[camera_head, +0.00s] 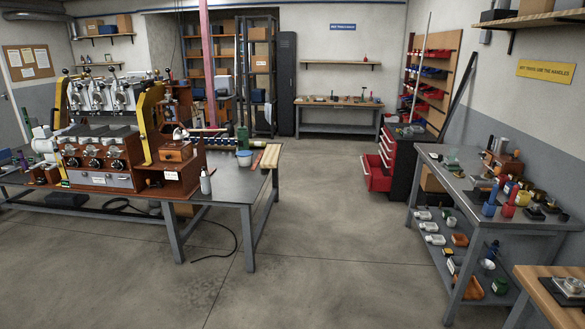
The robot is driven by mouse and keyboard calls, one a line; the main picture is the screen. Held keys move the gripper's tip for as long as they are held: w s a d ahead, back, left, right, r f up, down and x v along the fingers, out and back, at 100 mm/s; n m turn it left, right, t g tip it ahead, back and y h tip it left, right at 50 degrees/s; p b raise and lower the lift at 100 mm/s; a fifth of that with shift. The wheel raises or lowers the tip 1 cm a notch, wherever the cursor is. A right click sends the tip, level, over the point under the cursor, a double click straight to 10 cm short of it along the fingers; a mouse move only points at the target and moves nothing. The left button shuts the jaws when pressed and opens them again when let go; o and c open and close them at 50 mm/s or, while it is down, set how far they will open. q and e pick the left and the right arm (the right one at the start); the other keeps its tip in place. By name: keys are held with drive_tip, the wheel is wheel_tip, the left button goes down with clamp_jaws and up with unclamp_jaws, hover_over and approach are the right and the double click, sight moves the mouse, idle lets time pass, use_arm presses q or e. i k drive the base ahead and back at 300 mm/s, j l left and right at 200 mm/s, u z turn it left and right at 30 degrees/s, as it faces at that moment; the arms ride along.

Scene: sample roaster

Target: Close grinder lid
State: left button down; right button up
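No gripper of mine shows in the head view. No part is clearly recognisable as the grinder lid. A small brown box-shaped device (175,152) stands at the right end of the roaster on the left table and could be the grinder. Another wooden device with grey metal on top (503,162) stands at the back of the right bench. Both are too small to tell whether a lid is open or shut.
The sample roaster (97,180) stands on the grey left table (228,190). The right bench (455,182) holds many small items. A red tool cabinet (388,150) has its bottom drawer (376,174) pulled out. The floor between (320,240) is clear, except a black cable (232,240) near the left table.

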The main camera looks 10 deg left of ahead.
sight(179, 133)
drive_tip(key=i+u, duration=0.3)
drive_tip(key=i, duration=0.55)
drive_tip(key=i+l+u, duration=0.25)
drive_tip(key=i, duration=0.55)
drive_tip(key=i+j, duration=0.05)
drive_tip(key=j, duration=0.1)
